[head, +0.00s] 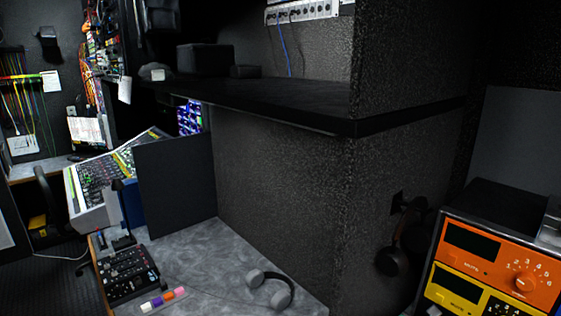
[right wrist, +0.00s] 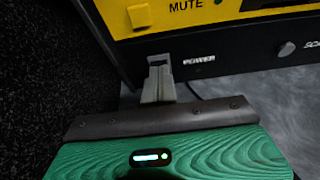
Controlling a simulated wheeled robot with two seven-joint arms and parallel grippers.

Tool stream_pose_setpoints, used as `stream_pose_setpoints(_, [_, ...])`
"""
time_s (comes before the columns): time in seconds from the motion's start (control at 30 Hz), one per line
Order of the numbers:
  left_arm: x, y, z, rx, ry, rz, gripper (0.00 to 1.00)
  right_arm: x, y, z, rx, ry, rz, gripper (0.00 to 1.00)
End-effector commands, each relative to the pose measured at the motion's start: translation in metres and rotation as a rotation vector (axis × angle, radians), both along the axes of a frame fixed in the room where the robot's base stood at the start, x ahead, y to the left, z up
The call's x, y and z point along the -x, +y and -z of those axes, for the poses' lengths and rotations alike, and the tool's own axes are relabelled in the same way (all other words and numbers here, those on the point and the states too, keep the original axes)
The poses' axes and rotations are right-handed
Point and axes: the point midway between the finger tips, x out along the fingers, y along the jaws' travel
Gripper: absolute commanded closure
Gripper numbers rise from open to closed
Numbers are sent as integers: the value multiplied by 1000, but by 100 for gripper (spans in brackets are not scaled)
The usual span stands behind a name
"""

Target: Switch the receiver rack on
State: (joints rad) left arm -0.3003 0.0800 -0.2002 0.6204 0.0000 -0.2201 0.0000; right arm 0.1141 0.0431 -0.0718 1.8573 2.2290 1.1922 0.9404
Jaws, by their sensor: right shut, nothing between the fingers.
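The receiver rack (head: 492,262) stands at the lower right of the head view, with an orange unit above a yellow one. Their display windows look dark. In the right wrist view the yellow unit (right wrist: 240,22) shows a MUTE label, and a black panel (right wrist: 240,62) below it carries a POWER label (right wrist: 199,60) and a small grey knob (right wrist: 286,48). My right gripper (right wrist: 158,68) is shut and empty. Its grey fingertips are in front of the black panel, just left of POWER, and hide what is behind them. Contact cannot be told. My left gripper is in neither view.
A dark speckled wall (head: 280,200) stands left of the rack, with dark headphones (head: 403,240) hanging on it. Grey headphones (head: 270,288) and a small mixer (head: 128,272) lie on the grey desk (head: 205,245). A cable shows behind the fingers.

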Motion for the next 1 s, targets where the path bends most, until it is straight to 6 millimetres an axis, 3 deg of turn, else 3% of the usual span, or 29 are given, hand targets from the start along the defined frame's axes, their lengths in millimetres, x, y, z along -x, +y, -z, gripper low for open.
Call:
stream_pose_setpoints(0.63, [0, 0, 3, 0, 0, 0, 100, -5, -6, 4, -2, 1, 0, 100])
stream_pose_setpoints(1.0, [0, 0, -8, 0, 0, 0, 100, 10, 12, -7, -2, 1, 0, 100])
